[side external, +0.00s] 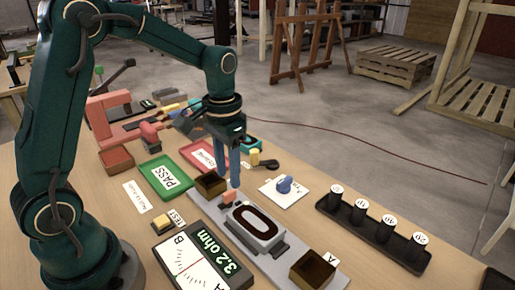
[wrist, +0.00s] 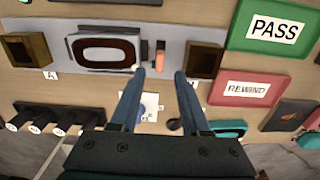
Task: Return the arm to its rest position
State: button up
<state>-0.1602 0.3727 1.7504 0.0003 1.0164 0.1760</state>
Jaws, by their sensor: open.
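My gripper (side external: 234,178) hangs over the middle of the table with its blue fingers pointing down. In the wrist view its two fingers (wrist: 159,73) stand apart with nothing held between them. A small salmon-pink block (side external: 228,198) is just below the fingertips, beside the grey plate with a dark oval loop (side external: 252,222). In the wrist view the pink block (wrist: 160,54) lies ahead of the fingertips. The gap between fingertips and block is hard to judge.
Brown open boxes (side external: 211,185) and (side external: 313,270) stand at either end of the grey strip. A green PASS tray (side external: 147,169), a red REWIND tray (wrist: 222,88), a blue knob (side external: 284,185), a black rack (side external: 340,214) and an ohm meter (side external: 203,262) surround it.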

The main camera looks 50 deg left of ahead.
jog(key=shift+r, duration=0.25)
jog(key=shift+r, duration=0.2)
jog(key=s+d+r+t, duration=0.2)
jog(key=s+r, duration=0.1)
jog(key=s, duration=0.3)
jog(key=s+d+r+t, duration=0.2)
jog(key=s+r+t, duration=0.1)
jog(key=s, duration=0.3)
jog(key=shift+s+d+r+t, duration=0.25)
jog(key=shift+s+t, duration=0.05)
jog(key=shift+s, duration=0.05)
